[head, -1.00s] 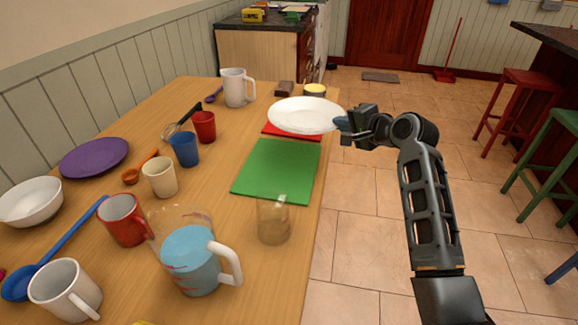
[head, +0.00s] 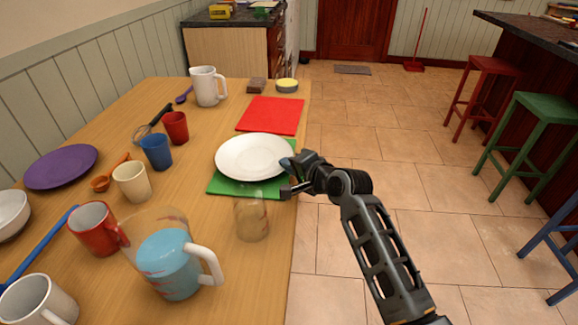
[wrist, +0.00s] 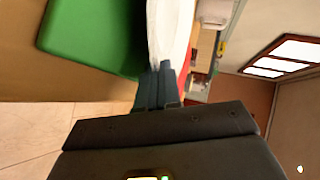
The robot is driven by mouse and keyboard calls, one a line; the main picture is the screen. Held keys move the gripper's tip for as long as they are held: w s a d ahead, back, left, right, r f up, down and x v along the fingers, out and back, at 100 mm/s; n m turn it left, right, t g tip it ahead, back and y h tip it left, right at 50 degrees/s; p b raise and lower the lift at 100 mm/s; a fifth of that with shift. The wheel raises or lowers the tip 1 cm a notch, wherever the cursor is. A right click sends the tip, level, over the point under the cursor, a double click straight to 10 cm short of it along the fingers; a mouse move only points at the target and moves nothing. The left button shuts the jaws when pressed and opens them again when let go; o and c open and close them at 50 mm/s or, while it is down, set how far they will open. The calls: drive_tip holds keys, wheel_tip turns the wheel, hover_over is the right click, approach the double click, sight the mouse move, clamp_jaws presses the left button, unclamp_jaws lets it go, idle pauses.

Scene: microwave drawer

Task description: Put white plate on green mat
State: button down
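The white plate (head: 253,156) is over the green mat (head: 226,185) in the head view and covers most of it. My gripper (head: 288,168) is shut on the plate's right rim. In the wrist view the fingers (wrist: 158,84) are closed on the edge of the white plate (wrist: 170,32), and the green mat (wrist: 95,35) lies to its left. The plate looks roughly level in the head view and seems held slightly above the mat; the exact gap is hard to tell.
A red mat (head: 270,115) lies bare behind the plate. A clear glass (head: 252,218) stands close to the green mat's front edge, with a measuring jug (head: 172,262) nearer. A blue cup (head: 156,151) stands to the left. The table's right edge is close to my gripper.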

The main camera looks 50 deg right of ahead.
drive_tip(key=c, duration=1.6)
unclamp_jaws()
drive_tip(key=shift+f, duration=0.1)
drive_tip(key=v, duration=1.2)
drive_tip(key=s+a+f+n, duration=0.4)
drive_tip(key=s+a+n, duration=0.3)
drive_tip(key=s+a, duration=0.65)
drive_tip(key=s+a+r+n+y, duration=0.1)
drive_tip(key=s+r+n, duration=0.3)
drive_tip(key=s, duration=0.4)
drive_tip(key=s+a+r+n+t+y, duration=0.1)
drive_tip(key=s+a+r+n, duration=0.3)
drive_tip(key=s+n, duration=0.3)
drive_tip(key=shift+s+a+p, duration=0.3)
drive_tip(key=shift+s, duration=0.65)
